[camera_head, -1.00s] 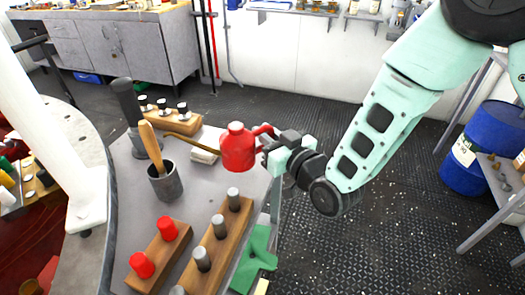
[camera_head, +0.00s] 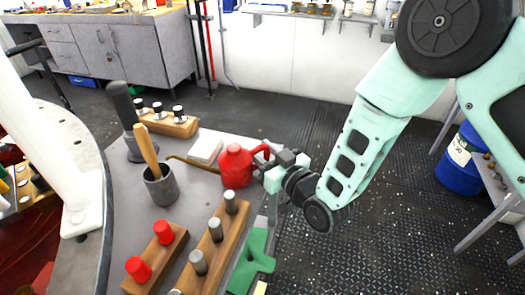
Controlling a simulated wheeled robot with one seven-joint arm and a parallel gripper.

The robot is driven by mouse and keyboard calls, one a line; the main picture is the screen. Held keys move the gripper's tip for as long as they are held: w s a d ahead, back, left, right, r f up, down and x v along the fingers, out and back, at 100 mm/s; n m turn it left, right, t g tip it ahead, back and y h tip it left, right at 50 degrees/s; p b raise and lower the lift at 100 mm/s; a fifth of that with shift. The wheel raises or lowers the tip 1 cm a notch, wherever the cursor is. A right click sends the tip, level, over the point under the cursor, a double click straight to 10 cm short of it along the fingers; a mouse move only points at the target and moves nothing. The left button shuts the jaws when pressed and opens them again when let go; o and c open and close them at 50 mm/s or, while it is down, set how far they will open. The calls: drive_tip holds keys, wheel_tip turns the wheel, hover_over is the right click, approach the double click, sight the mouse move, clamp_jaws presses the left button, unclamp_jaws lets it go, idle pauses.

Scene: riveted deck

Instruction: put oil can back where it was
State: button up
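The red oil can (camera_head: 237,166) is upright at the right edge of the grey table (camera_head: 200,193), its long thin spout pointing left. I cannot tell whether its base touches the tabletop. My gripper (camera_head: 270,178) is at the can's right side, by its handle, and appears shut on it. The fingertips are partly hidden by the can and the gripper body.
A white block (camera_head: 206,148) lies behind the can. A grey cup with a wooden-handled tool (camera_head: 162,187) stands left. Wooden racks with pegs stand in front (camera_head: 215,240) and behind (camera_head: 170,122). A green piece (camera_head: 253,262) lies front right.

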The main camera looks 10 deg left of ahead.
drive_tip(key=shift+r, duration=0.25)
drive_tip(key=b+v, duration=0.2)
drive_tip(key=v, duration=1)
drive_tip(key=shift+f, duration=0.15)
drive_tip(key=s+d+r+g+h, duration=0.3)
drive_tip(key=s+d+g+h, duration=0.3)
drive_tip(key=s+d, duration=0.1)
drive_tip(key=s+d+r+m+g+h, duration=0.1)
drive_tip(key=s+d+r+g+h, duration=0.3)
drive_tip(key=s, duration=0.6)
drive_tip(key=d+g+h, duration=0.2)
drive_tip(key=d, duration=0.1)
drive_tip(key=shift+s+d+h, duration=0.35)
drive_tip(key=shift+h, duration=0.05)
